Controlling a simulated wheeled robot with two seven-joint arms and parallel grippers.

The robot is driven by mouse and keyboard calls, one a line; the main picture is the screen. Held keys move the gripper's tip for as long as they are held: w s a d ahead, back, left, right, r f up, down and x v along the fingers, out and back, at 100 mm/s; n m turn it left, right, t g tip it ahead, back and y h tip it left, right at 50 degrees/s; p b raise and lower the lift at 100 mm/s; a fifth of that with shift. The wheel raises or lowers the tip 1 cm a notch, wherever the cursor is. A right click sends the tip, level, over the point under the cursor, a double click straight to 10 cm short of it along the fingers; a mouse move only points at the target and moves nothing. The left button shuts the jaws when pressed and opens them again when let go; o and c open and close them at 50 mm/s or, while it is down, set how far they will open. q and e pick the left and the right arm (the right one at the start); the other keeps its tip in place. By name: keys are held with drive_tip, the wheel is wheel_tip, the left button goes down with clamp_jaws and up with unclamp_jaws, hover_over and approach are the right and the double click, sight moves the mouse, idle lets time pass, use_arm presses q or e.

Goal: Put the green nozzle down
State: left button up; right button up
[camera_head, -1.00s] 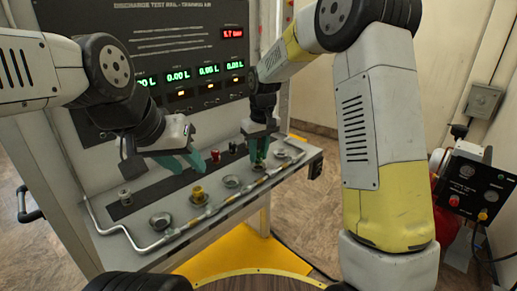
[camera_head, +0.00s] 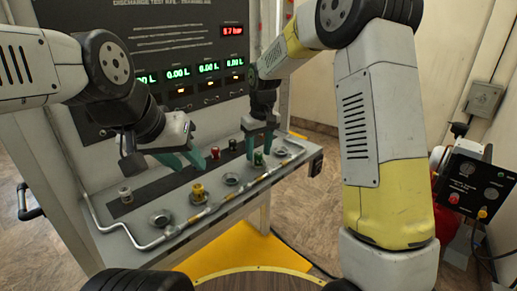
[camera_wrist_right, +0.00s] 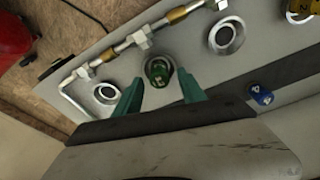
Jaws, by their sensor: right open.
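The green nozzle (camera_head: 258,158) stands upright on the grey bench, in line with the row of round sockets. It also shows in the right wrist view (camera_wrist_right: 158,72); I cannot tell whether a socket rim lies under it. My right gripper (camera_head: 258,149) is open, with its teal fingers around the nozzle, one on each side and apart from it in the wrist view (camera_wrist_right: 160,88). My left gripper (camera_head: 192,165) is open and empty above the bench, behind the yellow nozzle (camera_head: 198,192).
Empty sockets (camera_head: 231,179) lie beside the green nozzle, one (camera_wrist_right: 105,93) on its other side. A metal pipe (camera_head: 190,225) runs along the bench's front edge. A blue nozzle (camera_wrist_right: 261,94) stands on the dark strip. The display panel (camera_head: 150,45) rises behind.

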wheel_tip(320, 180, up, 12)
drive_tip(key=s, duration=0.1)
drive_tip(key=s+d+r+m+t, duration=0.2)
drive_tip(key=s+d+r, duration=0.3)
drive_tip(key=s+d, duration=0.5)
drive_tip(key=s+d+f+m+t, duration=0.1)
drive_tip(key=s+d, duration=0.1)
drive_tip(key=s, duration=0.6)
drive_tip(key=s+d+f+m+t+y, duration=0.1)
drive_tip(key=s+d+f+m+t, duration=0.1)
drive_tip(key=s, duration=0.6)
drive_tip(key=shift+f+m, duration=0.15)
drive_tip(key=shift+m, duration=0.15)
drive_tip(key=shift+s+d, duration=0.1)
idle(1.3)
